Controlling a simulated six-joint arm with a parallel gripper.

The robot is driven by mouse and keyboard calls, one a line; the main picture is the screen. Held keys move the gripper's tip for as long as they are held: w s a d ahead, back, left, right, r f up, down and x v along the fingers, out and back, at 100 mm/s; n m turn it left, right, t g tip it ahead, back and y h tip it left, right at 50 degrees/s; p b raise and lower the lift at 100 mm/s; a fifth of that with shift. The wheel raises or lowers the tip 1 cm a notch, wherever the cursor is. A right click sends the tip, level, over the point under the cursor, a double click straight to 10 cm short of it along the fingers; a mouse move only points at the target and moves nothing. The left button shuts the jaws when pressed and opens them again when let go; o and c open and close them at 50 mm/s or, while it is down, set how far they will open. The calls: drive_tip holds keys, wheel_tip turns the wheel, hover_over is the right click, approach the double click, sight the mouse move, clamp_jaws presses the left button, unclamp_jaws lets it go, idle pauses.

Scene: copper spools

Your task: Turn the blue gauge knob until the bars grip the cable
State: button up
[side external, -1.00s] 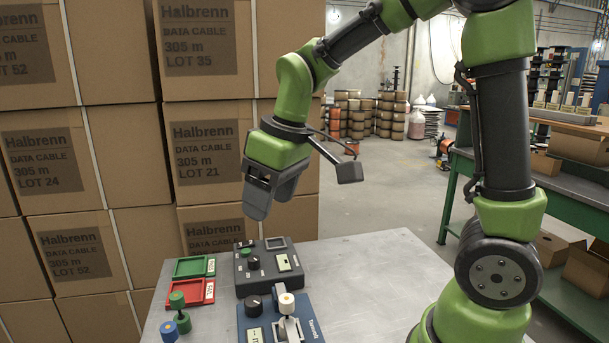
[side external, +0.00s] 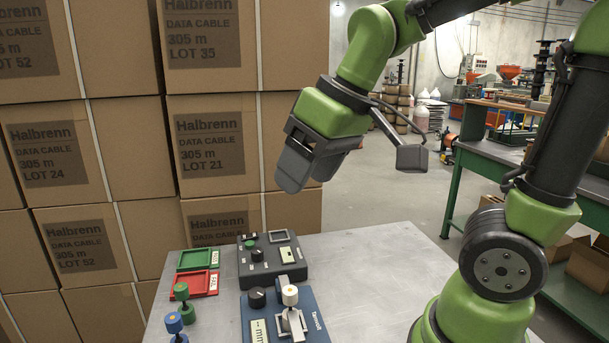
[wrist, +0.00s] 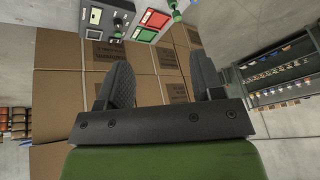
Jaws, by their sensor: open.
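The blue gauge (side external: 311,333) stands on the metal table at the bottom of the side view, cut off by the frame edge. It has a black knob (side external: 257,298), a display (side external: 259,331) and a light metal clamp part (side external: 292,322). A cream-topped spool-like piece (side external: 290,295) stands at the clamp. I cannot make out the bars' gap or a cable there. My gripper (side external: 310,178) is open and empty, high above the table and well clear of the gauge. Its two dark fingers (wrist: 161,85) are apart in the wrist view, with nothing between them.
A grey instrument box (side external: 272,264) sits behind the gauge. Left of it are a green tray (side external: 195,259) and a red tray (side external: 200,284). Stacked cartons (side external: 215,150) rise behind; the table's right is bare.

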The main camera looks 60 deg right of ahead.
drive_tip(key=shift+w, duration=0.1)
drive_tip(key=n+g+h, duration=0.1)
drive_tip(key=n+g, duration=0.4)
drive_tip(key=n, duration=0.5)
hover_over(257, 292)
wheel_tip(257, 292, down, 17)
wheel_tip(257, 292, down, 10)
drive_tip(key=shift+f, duration=0.15)
drive_tip(key=c, duration=0.9)
